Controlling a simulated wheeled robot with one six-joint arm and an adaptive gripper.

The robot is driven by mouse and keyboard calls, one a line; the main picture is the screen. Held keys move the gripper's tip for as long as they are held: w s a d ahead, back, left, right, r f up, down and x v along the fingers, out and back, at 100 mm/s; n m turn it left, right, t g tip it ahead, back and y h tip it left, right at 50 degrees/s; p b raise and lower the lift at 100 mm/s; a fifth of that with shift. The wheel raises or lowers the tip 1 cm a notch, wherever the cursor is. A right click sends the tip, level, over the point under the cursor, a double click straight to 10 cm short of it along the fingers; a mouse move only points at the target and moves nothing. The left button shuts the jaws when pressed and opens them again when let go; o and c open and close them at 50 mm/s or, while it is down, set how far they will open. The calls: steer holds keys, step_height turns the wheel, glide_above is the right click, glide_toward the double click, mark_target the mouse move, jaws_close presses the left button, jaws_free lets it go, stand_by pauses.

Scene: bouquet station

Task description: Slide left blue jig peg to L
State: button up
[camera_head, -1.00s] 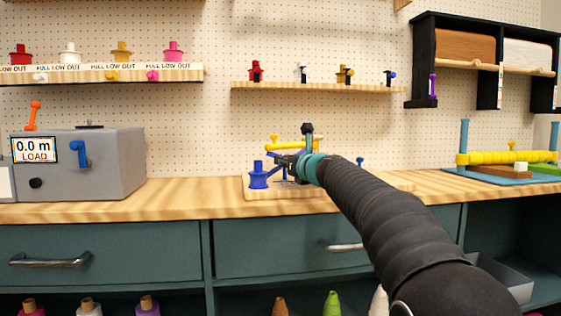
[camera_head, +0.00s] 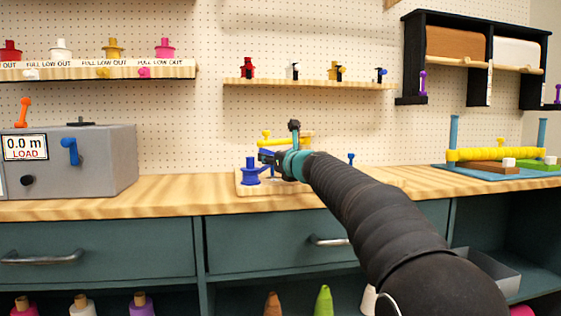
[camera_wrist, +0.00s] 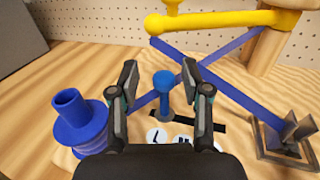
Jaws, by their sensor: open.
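The left blue jig peg (camera_wrist: 164,92) stands upright on the wooden jig board (camera_wrist: 60,113), with a round blue head, at a dark slot. A white label marked L (camera_wrist: 157,137) lies just in front of it, partly hidden by my gripper. My gripper (camera_wrist: 159,82) is open, with one finger on each side of the peg. I cannot tell whether either finger touches it.
A blue ribbon spool (camera_wrist: 80,120) stands left of my gripper. Blue ribbon (camera_wrist: 230,92) crosses behind the peg. A yellow bar (camera_wrist: 222,20) spans the back, and a dark metal clip (camera_wrist: 288,135) sits at right. A grey load box (camera_head: 100,165) stands further left.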

steer(key=v, duration=1.1)
steer(key=shift+s, duration=0.1)
steer(key=shift+s, duration=0.1)
steer(key=s+d+f+n+g+h+p, duration=0.1)
steer(key=s+f+n+g, duration=0.2)
steer(key=s+f+n, duration=0.55)
steer(key=s+d+f+n+g+h, duration=0.1)
steer(key=s+f+n+g, duration=0.2)
steer(key=s+f+n, duration=0.55)
steer(key=s+d+f+n+g+h, duration=0.1)
steer(key=s+d+f+n, duration=0.3)
steer(key=s, duration=0.4)
steer(key=s+d+f+n+g+h, duration=0.1)
steer(key=s+d+f+n+h, duration=0.2)
steer(key=s, duration=0.4)
steer(key=s+d+f+n+g+h, duration=0.2)
steer(key=s+d+f+n, duration=0.2)
steer(key=s+f+n, duration=0.2)
steer(key=s+p, duration=0.1)
steer(key=s, duration=0.1)
steer(key=shift+s+d+f+h, duration=0.3)
steer(key=shift+s+h, duration=0.05)
steer(key=shift+h, duration=0.05)
